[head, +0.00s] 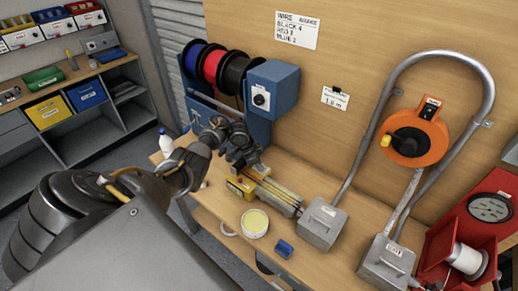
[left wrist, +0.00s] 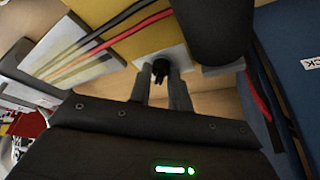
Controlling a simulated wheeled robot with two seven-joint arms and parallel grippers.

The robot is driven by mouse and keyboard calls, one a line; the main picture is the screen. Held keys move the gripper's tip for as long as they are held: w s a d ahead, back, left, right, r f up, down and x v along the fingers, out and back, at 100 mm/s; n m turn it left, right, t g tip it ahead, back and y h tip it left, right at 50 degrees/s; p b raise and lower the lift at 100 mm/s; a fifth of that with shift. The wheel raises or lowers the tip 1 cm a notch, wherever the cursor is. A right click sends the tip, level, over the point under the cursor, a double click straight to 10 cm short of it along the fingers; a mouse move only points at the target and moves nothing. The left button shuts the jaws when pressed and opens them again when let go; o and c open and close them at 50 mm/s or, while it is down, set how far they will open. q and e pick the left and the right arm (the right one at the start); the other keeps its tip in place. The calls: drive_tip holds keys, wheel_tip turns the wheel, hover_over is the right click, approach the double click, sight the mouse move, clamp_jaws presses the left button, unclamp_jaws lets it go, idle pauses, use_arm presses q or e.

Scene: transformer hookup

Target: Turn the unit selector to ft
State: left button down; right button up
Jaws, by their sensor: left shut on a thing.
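The yellow wire-measuring unit (head: 238,188) sits on the bench below the wire spools, with wires running out of it to the right. In the left wrist view its yellow body (left wrist: 133,42) has a pale plate with a small black knob (left wrist: 160,68), which looks like the unit selector. My left gripper (head: 240,168) is over the unit in the head view. In the left wrist view its two fingers (left wrist: 161,84) are shut on the black knob. The selector's markings and setting cannot be read. My right gripper is not in view.
Blue, red and black wire spools (head: 212,66) hang on a blue stand (head: 258,128) close behind my left gripper. A tape roll (head: 254,223), a small blue item (head: 284,248) and a grey box (head: 322,224) stand on the bench. A white bottle (head: 166,143) is left of the gripper.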

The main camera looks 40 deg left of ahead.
sight(253, 170)
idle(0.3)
use_arm(q)
drive_tip(key=c, duration=1.3)
unclamp_jaws()
drive_tip(key=v, duration=0.6)
drive_tip(key=shift+w+a+r+p, duration=0.1)
drive_tip(key=shift+w+a+p, duration=0.1)
drive_tip(key=shift+p, duration=0.15)
drive_tip(key=shift+v, duration=2.35)
drive_tip(key=shift+s+d, duration=0.1)
drive_tip(key=shift+d, duration=0.1)
